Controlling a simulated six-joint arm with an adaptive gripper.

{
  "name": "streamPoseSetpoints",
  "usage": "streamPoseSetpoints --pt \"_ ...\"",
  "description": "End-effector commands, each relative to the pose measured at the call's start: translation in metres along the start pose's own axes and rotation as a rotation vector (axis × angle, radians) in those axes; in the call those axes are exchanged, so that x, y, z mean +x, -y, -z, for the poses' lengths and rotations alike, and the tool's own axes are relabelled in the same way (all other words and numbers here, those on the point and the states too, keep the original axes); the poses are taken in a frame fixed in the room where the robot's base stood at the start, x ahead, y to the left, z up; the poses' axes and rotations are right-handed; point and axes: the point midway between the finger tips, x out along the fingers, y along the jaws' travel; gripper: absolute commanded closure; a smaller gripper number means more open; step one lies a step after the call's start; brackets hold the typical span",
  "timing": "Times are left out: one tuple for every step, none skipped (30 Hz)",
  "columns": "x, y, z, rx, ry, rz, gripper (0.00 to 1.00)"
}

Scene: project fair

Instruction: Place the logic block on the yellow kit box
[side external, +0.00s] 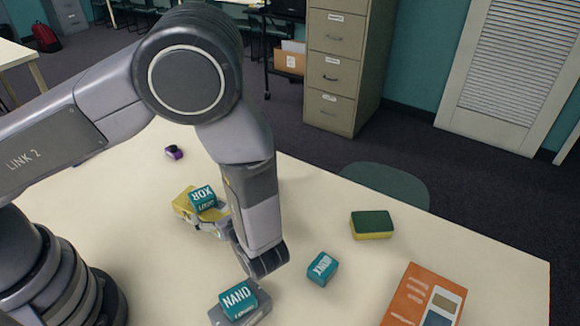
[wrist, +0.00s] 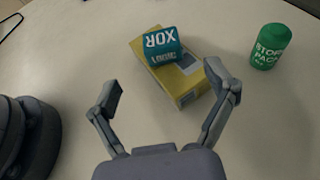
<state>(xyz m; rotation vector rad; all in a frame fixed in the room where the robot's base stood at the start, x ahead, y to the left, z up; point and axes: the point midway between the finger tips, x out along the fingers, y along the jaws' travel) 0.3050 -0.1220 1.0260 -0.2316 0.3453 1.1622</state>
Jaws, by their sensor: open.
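A teal logic block marked XOR (side external: 203,197) rests on the yellow kit box (side external: 184,205). In the wrist view, the XOR block (wrist: 162,46) sits towards the far end of the yellow kit box (wrist: 186,97), turned slightly relative to it. My gripper (wrist: 164,82) is open and empty, its fingers spread on the near side of the block, not touching it. In the side view my gripper (side external: 226,228) is beside the box, partly hidden by my wrist. Two similar teal blocks, NAND (side external: 238,301) and one apparently marked XNOR (side external: 322,267), stand nearer the camera.
The NAND block is on a grey box (side external: 256,317). A green-and-yellow sponge (side external: 372,225) and an orange box (side external: 424,297) lie at the right. A small purple item (side external: 174,152) is at the back.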

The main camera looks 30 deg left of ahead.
Motion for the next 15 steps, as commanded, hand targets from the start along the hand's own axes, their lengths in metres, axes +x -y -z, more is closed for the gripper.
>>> streamPoseSetpoints --pt "-0.006 0.000 0.000 0.000 0.000 0.003 0.16" --pt "-0.008 0.000 0.000 -0.001 0.000 0.002 0.16" --pt "-0.011 0.000 -0.002 -0.006 -0.003 -0.003 0.16" --pt "-0.012 0.000 -0.004 -0.014 -0.007 -0.009 0.16" --pt "-0.013 0.000 -0.008 -0.027 -0.015 -0.018 0.16" --pt "-0.014 0.001 -0.016 -0.056 -0.030 -0.038 0.16" --pt "-0.015 0.001 -0.024 -0.085 -0.047 -0.057 0.16" --pt "-0.015 0.000 -0.035 -0.122 -0.067 -0.083 0.16" --pt "-0.015 -0.001 -0.051 -0.182 -0.100 -0.123 0.16" --pt "-0.016 -0.003 -0.065 -0.234 -0.128 -0.157 0.16" --pt "-0.015 -0.006 -0.080 -0.290 -0.158 -0.194 0.16" --pt "-0.015 -0.011 -0.100 -0.373 -0.203 -0.246 0.16" --pt "-0.015 -0.016 -0.115 -0.436 -0.236 -0.286 0.16" --pt "-0.015 -0.021 -0.129 -0.500 -0.270 -0.325 0.16" --pt "-0.015 -0.029 -0.147 -0.585 -0.315 -0.373 0.16"
